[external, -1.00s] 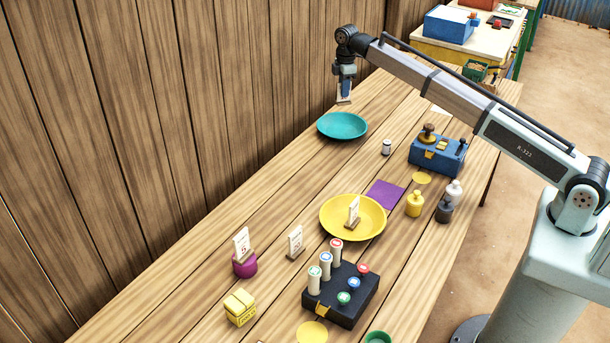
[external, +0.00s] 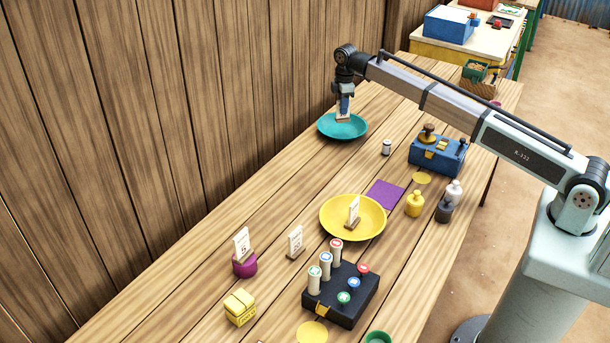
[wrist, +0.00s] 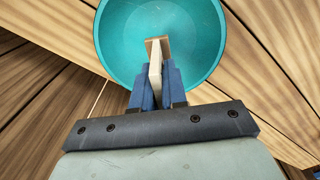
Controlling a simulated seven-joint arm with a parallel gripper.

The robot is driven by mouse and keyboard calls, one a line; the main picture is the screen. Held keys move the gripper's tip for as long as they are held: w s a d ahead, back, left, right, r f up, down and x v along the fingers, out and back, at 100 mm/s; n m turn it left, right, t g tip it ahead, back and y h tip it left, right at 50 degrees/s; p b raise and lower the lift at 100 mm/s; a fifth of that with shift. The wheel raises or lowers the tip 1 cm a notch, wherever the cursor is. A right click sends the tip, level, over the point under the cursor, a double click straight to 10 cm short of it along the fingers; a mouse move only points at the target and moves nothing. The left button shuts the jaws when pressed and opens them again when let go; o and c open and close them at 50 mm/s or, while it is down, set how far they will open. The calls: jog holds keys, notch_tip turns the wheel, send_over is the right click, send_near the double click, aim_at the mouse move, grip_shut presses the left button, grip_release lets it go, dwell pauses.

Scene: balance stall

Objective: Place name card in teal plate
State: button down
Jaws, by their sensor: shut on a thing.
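The teal plate (external: 355,131) is a round shallow dish on the wooden table near the wall. It also fills the upper middle of the wrist view (wrist: 203,30). My gripper (external: 344,106) points down over the plate and is shut on a white name card with a brown wooden foot. In the wrist view the name card (wrist: 155,65) stands between the blue fingertips (wrist: 156,85), its foot over the plate's inner surface. The card's foot (external: 343,119) is low inside the plate's outline; I cannot tell whether it touches the plate.
A yellow plate (external: 335,222) holds another name card (external: 353,211). A small shaker (external: 386,147) and a blue box (external: 436,156) stand right of the teal plate. More cards, a purple cloth (external: 385,194) and a black box (external: 342,300) lie nearer. The wooden wall rises close behind the plate.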

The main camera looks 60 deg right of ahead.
aim_at(343, 118)
jog(key=shift+f, duration=1.9)
jog(key=c, duration=1.1)
grip_release()
